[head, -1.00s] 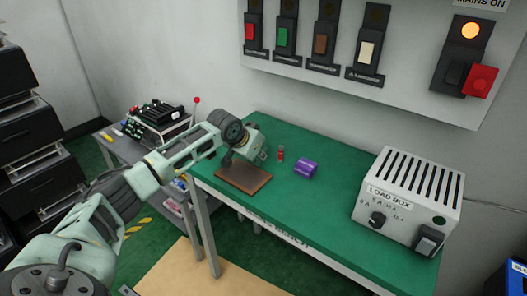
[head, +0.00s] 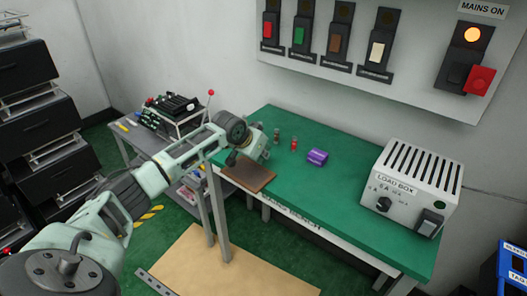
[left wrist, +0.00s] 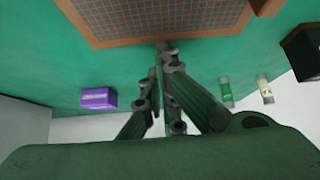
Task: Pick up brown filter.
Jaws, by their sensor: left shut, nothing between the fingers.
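A flat brown-framed panel with a grey mesh face, which looks like the brown filter (head: 250,178), lies on the green bench near its left front corner. In the left wrist view, the filter (left wrist: 90,32) fills the top, partly cut off. My left gripper (head: 232,158) is shut and empty at the filter's back left edge. In the left wrist view, my left gripper (left wrist: 163,50) has its fingertips over the filter's frame edge; I cannot tell whether they touch it. My right gripper is not in view.
A purple block (head: 317,157) and a small red cylinder (head: 294,144) stand behind the filter. The left wrist view shows a green cylinder (left wrist: 226,92) and a cream one (left wrist: 265,90). A load box (head: 412,190) occupies the bench's right end. The bench's middle front is clear.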

